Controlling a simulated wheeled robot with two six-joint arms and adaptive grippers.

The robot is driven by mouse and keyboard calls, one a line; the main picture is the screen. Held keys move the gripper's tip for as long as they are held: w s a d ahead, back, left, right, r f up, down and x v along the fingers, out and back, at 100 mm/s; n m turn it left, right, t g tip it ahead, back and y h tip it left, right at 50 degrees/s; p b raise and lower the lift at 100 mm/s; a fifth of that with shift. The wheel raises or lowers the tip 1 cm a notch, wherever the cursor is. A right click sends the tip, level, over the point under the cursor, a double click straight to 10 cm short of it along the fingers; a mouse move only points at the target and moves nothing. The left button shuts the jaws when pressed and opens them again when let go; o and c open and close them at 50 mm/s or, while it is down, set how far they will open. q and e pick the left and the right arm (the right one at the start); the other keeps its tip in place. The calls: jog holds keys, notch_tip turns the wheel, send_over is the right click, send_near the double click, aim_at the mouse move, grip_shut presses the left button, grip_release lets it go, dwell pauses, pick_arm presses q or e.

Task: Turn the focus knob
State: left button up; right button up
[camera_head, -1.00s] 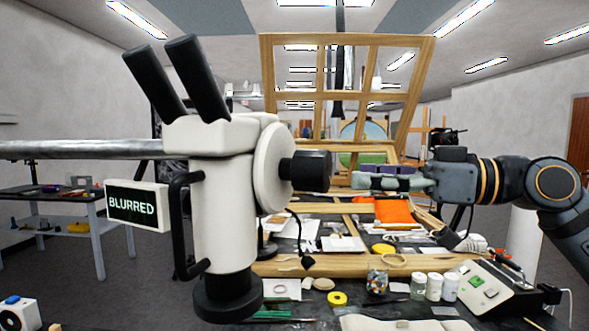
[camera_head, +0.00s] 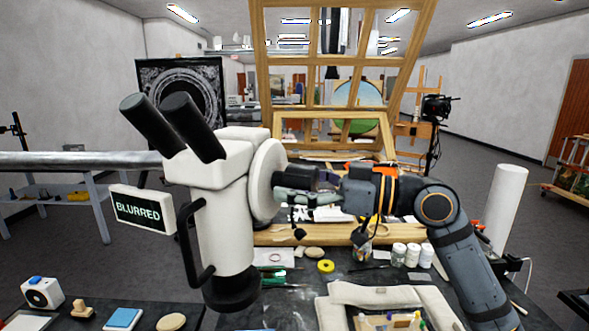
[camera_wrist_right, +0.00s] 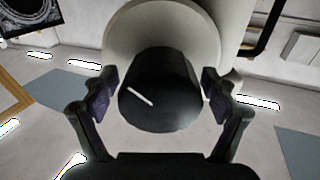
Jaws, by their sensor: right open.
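The white microscope (camera_head: 222,210) with black eyepieces stands at centre left in the head view. Its black focus knob (camera_head: 308,178) points right from a round white housing (camera_head: 266,180). My right gripper (camera_head: 290,194) reaches in from the right, and its fingers overlap the knob there, partly hiding it. In the right wrist view, the knob (camera_wrist_right: 160,92) with a short white line sits between the open fingers of my right gripper (camera_wrist_right: 159,88). The fingers flank the knob; contact is not clear. A small display (camera_head: 140,209) reads "BLURRED". My left gripper is not visible.
A wooden frame (camera_head: 262,62) stands behind the bench. White jars (camera_head: 413,254), yellow tape (camera_head: 326,266) and a padded tray (camera_head: 345,294) lie near the microscope. A white cylinder (camera_head: 505,210) stands at the right.

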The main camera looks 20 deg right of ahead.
jog(key=shift+a, duration=0.1)
jog(key=shift+c, duration=0.2)
jog(key=c, duration=1.1)
jog(key=m+p, duration=0.1)
jog(key=m, duration=0.2)
jog(key=shift+r, duration=0.1)
jog(key=shift+m+p, duration=0.5)
jog(key=shift+m, duration=0.8)
